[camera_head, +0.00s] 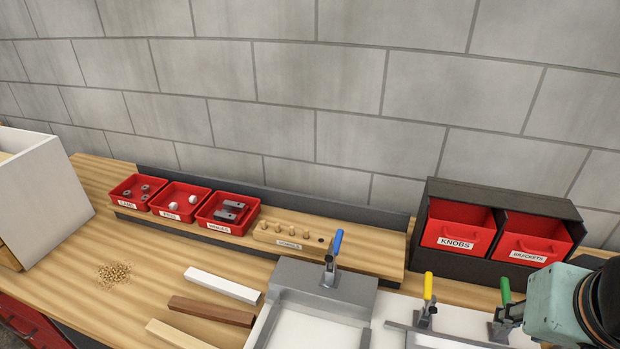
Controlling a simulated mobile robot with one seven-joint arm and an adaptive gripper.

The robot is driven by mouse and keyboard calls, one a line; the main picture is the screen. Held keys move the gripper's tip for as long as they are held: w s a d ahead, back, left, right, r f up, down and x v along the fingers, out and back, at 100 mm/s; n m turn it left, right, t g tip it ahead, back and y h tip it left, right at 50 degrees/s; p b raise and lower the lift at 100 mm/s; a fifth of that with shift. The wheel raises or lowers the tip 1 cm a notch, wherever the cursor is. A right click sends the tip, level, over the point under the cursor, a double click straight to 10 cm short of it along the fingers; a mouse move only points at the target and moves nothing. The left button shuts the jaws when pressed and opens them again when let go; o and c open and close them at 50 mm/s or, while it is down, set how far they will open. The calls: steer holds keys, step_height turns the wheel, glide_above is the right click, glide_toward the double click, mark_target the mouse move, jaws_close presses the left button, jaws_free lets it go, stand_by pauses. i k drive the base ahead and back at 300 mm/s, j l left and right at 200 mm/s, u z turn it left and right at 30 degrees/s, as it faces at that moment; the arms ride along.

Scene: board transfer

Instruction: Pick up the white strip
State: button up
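The white strip (222,286) lies flat on the wooden bench, slanting down to the right. It is the farthest of three strips lying roughly side by side, with gaps between them. A dark brown strip (211,311) is just in front of it, and a pale wood strip (175,334) is nearer still. The white strip is fully visible, and nothing touches its top. Part of my arm (560,303) shows at the lower right edge, well away from the strips. My gripper is not visible.
A grey fixture (345,292) with a blue-handled clamp (334,250) stands right of the strips. Yellow and green clamps are farther right. Behind are red bins (228,228), a peg holder (290,237) and a dark drawer unit (440,265). Pellets (114,274) lie left on open bench.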

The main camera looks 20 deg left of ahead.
mark_target(251, 296)
steer(key=u, duration=2)
steer(key=z, duration=0.7)
steer(key=i+j+z, duration=0.1)
steer(key=j+z, duration=0.35)
steer(key=z, duration=0.3)
steer(key=j+z, duration=0.35)
steer(key=j, duration=0.3)
steer(key=j+z, duration=0.4)
steer(key=j, duration=0.25)
steer(key=k+j+z, duration=0.1)
steer(key=j, duration=0.3)
steer(key=k+j, duration=0.1)
steer(key=j, duration=0.25)
steer(key=z, duration=0.05)
